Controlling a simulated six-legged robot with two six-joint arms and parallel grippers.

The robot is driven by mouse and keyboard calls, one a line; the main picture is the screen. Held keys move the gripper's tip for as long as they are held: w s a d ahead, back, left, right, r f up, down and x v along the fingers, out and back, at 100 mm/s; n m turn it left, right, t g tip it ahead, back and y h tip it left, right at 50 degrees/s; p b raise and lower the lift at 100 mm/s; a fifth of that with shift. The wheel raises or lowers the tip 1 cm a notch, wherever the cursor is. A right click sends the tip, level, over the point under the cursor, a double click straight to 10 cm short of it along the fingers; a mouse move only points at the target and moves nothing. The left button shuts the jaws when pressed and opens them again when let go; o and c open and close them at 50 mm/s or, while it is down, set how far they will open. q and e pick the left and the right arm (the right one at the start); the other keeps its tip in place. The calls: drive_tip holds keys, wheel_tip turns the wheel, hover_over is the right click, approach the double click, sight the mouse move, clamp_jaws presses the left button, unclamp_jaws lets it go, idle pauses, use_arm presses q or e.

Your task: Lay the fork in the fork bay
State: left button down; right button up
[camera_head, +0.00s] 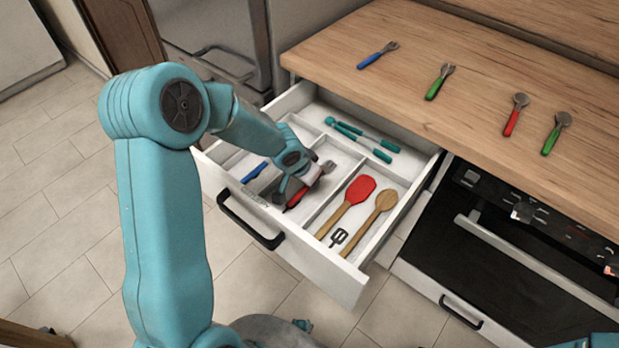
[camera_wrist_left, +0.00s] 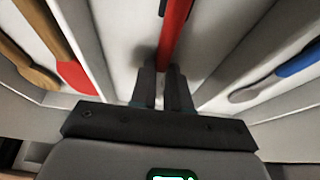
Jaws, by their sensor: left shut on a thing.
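A red-handled fork (camera_head: 327,167) is in my left gripper (camera_head: 300,183), over the narrow bay (camera_wrist_left: 124,42) in the middle of the open drawer. Its tines point toward the back of the drawer and its red handle toward the front. In the left wrist view the red handle (camera_wrist_left: 176,30) lies lengthwise between the fingers of my left gripper (camera_wrist_left: 164,78), close above the pale bay floor. I cannot tell whether the fork touches the floor. The gripper hides the fork's middle. My right gripper is not in view.
The adjoining left bay holds a blue-handled spoon (camera_head: 255,171). The right bay holds a red spatula (camera_head: 359,190) and wooden spoon (camera_head: 384,202); green tongs (camera_head: 362,137) lie behind. Several forks and spoons lie on the worktop (camera_head: 480,65). Thin dividers flank the gripper.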

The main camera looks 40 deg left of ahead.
use_arm(q)
drive_tip(key=c, duration=1.1)
unclamp_jaws()
drive_tip(key=shift+r+p, duration=0.4)
drive_tip(key=shift+p, duration=0.05)
drive_tip(key=p+v, duration=0.3)
drive_tip(key=v, duration=0.8)
drive_tip(key=shift+s+p, duration=0.2)
drive_tip(key=shift+p, duration=0.15)
drive_tip(key=shift+r, duration=0.15)
